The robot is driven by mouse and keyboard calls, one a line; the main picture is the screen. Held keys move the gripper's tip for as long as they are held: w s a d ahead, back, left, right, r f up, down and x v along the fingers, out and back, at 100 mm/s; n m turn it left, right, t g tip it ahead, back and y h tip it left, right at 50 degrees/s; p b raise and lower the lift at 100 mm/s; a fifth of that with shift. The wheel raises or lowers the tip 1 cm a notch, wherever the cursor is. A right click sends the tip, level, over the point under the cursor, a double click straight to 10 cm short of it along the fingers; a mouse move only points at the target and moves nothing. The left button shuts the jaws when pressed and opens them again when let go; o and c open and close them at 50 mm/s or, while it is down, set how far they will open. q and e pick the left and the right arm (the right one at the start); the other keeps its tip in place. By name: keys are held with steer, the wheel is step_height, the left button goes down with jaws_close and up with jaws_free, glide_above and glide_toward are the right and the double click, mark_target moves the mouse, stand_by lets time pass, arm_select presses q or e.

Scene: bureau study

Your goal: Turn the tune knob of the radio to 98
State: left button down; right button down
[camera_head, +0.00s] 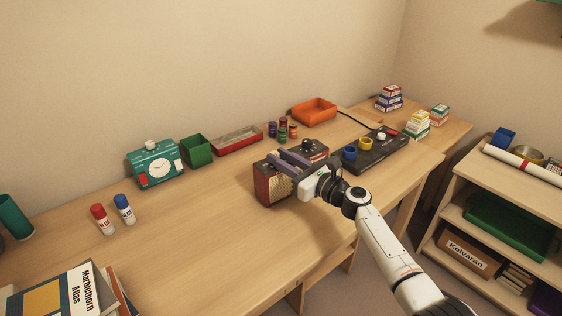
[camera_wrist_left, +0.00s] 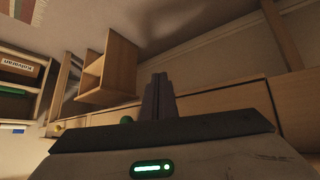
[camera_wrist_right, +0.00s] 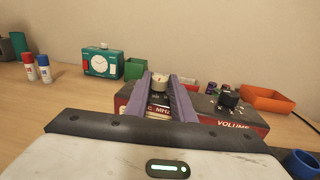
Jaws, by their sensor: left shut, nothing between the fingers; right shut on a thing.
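The radio (camera_head: 267,188) is a dark red and black box on the desk, partly hidden by my right gripper (camera_head: 284,160). In the right wrist view its pale tune knob (camera_wrist_right: 160,79) is between the fingers of my right gripper (camera_wrist_right: 160,84), which is shut on it. Part of the "MHz" marking (camera_wrist_right: 160,111) shows between the fingers, but I cannot read the setting. A black volume knob (camera_wrist_right: 229,98) stands to the right. My left gripper (camera_wrist_left: 158,96) is shut and empty in the left wrist view, away from the radio.
A black panel (camera_head: 385,154) with blue and yellow knobs lies right of the radio. A teal timer (camera_head: 157,166), green box (camera_head: 195,150), red tray (camera_head: 237,140) and orange tray (camera_head: 314,110) stand behind.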

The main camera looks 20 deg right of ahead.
stand_by(0.4)
steer(key=c, duration=1.5)
jaws_free()
steer(key=p+v, duration=0.1)
steer(key=v, duration=0.9)
steer(key=shift+d, duration=0.15)
steer(key=shift+s, duration=0.1)
